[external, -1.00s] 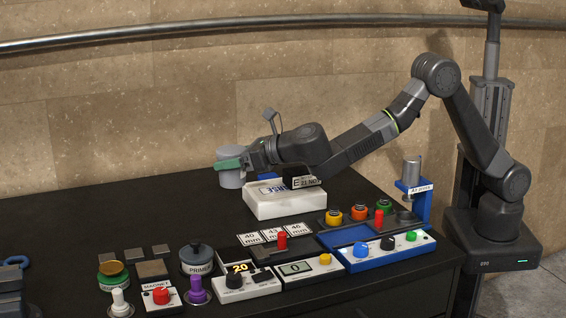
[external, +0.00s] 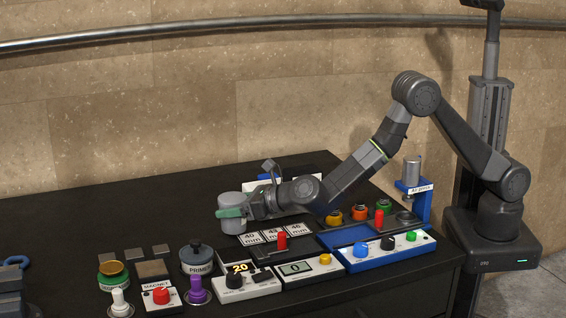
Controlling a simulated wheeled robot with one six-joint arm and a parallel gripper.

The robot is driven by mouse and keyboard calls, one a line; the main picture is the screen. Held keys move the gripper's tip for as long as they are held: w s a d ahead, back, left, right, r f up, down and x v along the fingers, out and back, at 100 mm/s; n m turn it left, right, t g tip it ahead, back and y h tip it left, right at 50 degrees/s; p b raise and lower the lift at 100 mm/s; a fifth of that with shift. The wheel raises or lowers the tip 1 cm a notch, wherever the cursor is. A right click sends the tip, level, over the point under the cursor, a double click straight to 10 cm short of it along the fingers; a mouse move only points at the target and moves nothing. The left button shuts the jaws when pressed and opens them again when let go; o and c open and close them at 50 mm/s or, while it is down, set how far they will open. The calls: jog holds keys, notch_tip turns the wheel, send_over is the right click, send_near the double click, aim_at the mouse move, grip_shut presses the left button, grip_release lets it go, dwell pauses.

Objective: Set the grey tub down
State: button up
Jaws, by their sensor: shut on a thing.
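The grey tub (external: 232,202) is a small light-grey cylinder near the middle of the black table, left of the number cards. My gripper (external: 232,213) is shut on it, with a green finger across its near side. The tub looks upright. Its lower part is close to the table behind the PRIMER pot, but I cannot tell whether it touches. The far finger is hidden by the tub.
The black table (external: 110,221) is bare at the back left. White cards (external: 272,236), a red-levered panel (external: 281,243) and a blue press (external: 413,187) lie to the right. My arm mostly hides a white tray (external: 257,182).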

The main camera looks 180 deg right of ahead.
jog(key=shift+f+b, duration=0.3)
jog(key=shift+b, duration=0.3)
jog(key=o, duration=1.3)
jog(key=shift+c, duration=0.2)
jog(key=shift+r+p, duration=0.5)
jog(key=shift+p, duration=0.15)
jog(key=shift+w+a, duration=0.15)
jog(key=shift+a, duration=0.2)
jog(key=b+v, duration=0.1)
jog(key=v, duration=0.3)
jog(key=shift+a+r+b, duration=0.3)
jog(key=shift+r+b, duration=0.05)
notch_tip(320, 180, up, 6)
jog(key=shift+r, duration=0.2)
jog(key=shift+d+f, duration=0.1)
jog(key=shift+d, duration=0.05)
